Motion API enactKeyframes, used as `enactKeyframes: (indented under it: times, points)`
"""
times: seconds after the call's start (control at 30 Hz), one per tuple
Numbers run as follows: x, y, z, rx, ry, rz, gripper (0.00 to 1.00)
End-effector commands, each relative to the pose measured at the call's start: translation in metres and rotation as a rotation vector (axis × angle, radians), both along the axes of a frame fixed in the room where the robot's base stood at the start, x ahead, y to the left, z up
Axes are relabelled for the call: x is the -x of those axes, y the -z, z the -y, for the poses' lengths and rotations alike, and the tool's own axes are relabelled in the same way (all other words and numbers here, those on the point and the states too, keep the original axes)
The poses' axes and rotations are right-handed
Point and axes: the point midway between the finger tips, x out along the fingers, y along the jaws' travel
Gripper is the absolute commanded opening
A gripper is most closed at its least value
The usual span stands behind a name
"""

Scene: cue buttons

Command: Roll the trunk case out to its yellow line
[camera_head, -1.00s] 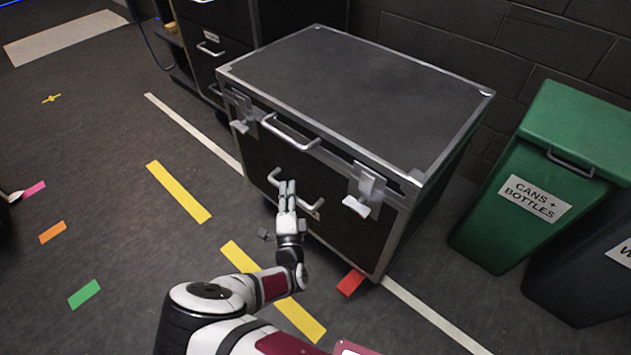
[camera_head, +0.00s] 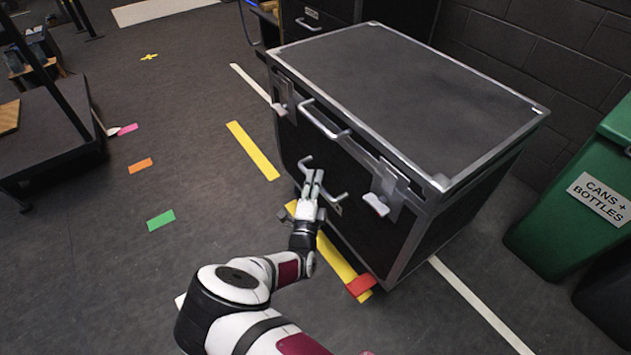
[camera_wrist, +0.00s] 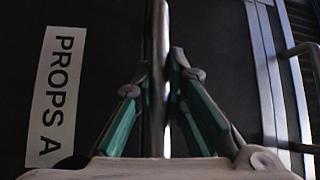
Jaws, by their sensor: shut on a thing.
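The trunk case (camera_head: 420,95) is a black box with metal edges, standing upright on the floor. My gripper (camera_head: 315,180) is shut on the lower front handle (camera_head: 338,194). In the wrist view the fingers close around the handle bar (camera_wrist: 158,60), beside a "PROPS A" label (camera_wrist: 55,95). The yellow line lies on the floor in two pieces, one at the left (camera_head: 252,150) and one along the case's front bottom edge (camera_head: 345,268). The front edge is close to this near piece; exact contact is hidden. A red piece (camera_head: 361,286) at the near bottom corner overlaps the yellow.
A white line (camera_head: 480,305) runs on the floor behind the case front. A green bin (camera_head: 560,225) stands to the right, a dark cabinet (camera_head: 320,15) behind. A dark platform (camera_head: 45,135) is at left. Open floor with small coloured marks (camera_head: 161,220) lies between.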

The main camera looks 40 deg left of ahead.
Motion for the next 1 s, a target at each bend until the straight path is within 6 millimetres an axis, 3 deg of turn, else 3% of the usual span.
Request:
enactKeyframes:
  times: [0.27,0.3,0.37,0.77,1.0]
  points:
    - [0.000,0.002,0.001,0.004,0.001,-0.004,0.00]
    - [0.000,0.002,0.001,0.004,0.001,-0.004,0.19]
    - [0.001,0.002,0.001,0.003,0.001,-0.003,0.33]
    - [0.005,0.001,0.002,0.001,-0.001,-0.001,0.33]
    - [0.034,0.006,0.013,0.002,-0.005,-0.002,0.33]
